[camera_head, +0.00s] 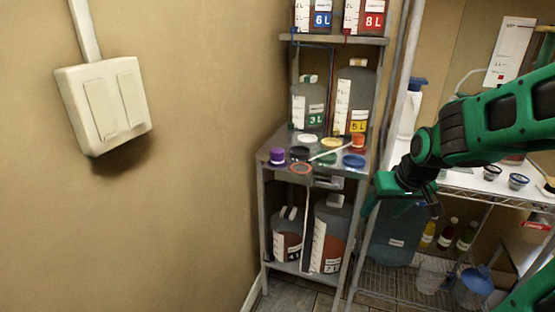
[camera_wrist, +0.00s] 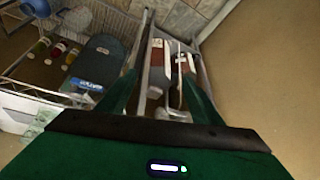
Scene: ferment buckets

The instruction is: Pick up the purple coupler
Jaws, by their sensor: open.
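The purple coupler (camera_head: 277,156) stands at the left front corner of the middle shelf (camera_head: 310,183) in the head view. It is a short purple cylinder with a darker top. My green gripper (camera_head: 398,205) is to the right of this shelf, well apart from the coupler. In the wrist view my gripper (camera_wrist: 162,88) has its two green fingers spread, with nothing held between them. I cannot make out the coupler in the wrist view.
Jugs (camera_head: 331,235) stand below. A wire rack (camera_head: 490,190) stands right; the wall (camera_head: 170,210) is left.

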